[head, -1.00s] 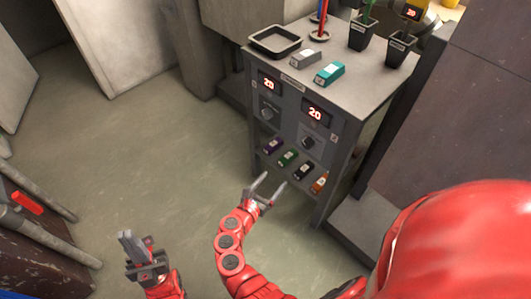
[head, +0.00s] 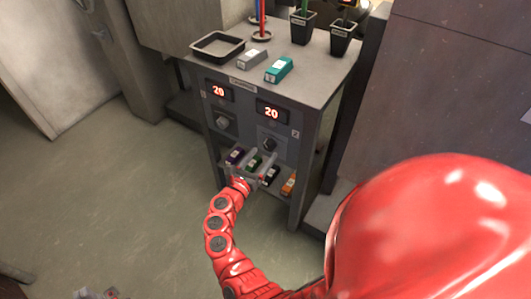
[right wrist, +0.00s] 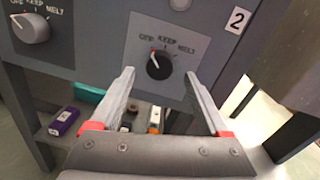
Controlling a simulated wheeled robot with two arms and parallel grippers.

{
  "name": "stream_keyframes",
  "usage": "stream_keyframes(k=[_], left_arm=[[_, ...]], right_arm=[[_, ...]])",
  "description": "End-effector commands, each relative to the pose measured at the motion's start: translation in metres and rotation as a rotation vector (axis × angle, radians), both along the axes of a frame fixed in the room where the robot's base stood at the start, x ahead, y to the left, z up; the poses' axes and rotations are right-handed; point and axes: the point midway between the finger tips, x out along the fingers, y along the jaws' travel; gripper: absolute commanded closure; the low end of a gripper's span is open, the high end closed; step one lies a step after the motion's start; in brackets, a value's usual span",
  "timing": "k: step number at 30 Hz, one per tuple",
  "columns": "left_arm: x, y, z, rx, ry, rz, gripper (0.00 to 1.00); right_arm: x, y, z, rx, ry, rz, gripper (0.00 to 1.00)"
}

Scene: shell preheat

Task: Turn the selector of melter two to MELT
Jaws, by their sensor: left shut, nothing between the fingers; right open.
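The selector of melter two is a black round knob (right wrist: 159,66) on a grey plate by the number 2 label (right wrist: 238,19). Its red mark points up and left, near OFF; KEEP and MELT are printed further right. It also shows in the head view (head: 269,145), below the right display. My right gripper (right wrist: 160,75) is open and empty. Its fingers point at the panel, with the knob framed between the tips and no visible contact. It also shows in the head view (head: 259,157). My left gripper (head: 97,294) is shut and empty, mostly cut off at the bottom edge.
A second, grey selector (right wrist: 31,28) is left of the black one. Both displays (head: 219,91) (head: 271,112) read 20. A shelf below holds several coloured boxes, one purple (right wrist: 64,121). A black tray (head: 218,46), grey and teal boxes (head: 279,69) and pots stand on top.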

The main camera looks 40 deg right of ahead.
Motion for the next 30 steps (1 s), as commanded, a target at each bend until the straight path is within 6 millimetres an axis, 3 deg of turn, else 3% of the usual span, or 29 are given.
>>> stream_keyframes(k=[6, 17, 30], left_arm=[[0.0, 0.0, -0.007, 0.0, 0.0, 0.0, 1.0], [0.0, 0.0, -0.007, 0.0, 0.0, 0.0, 1.0], [0.0, 0.0, -0.007, 0.0, 0.0, 0.0, 1.0]], right_arm=[[0.011, -0.023, -0.001, 0.001, -0.001, -0.002, 0.2], [0.013, -0.026, 0.0, 0.001, 0.001, 0.001, 0.22], [0.013, -0.026, 0.0, 0.001, 0.001, 0.001, 1.0]])
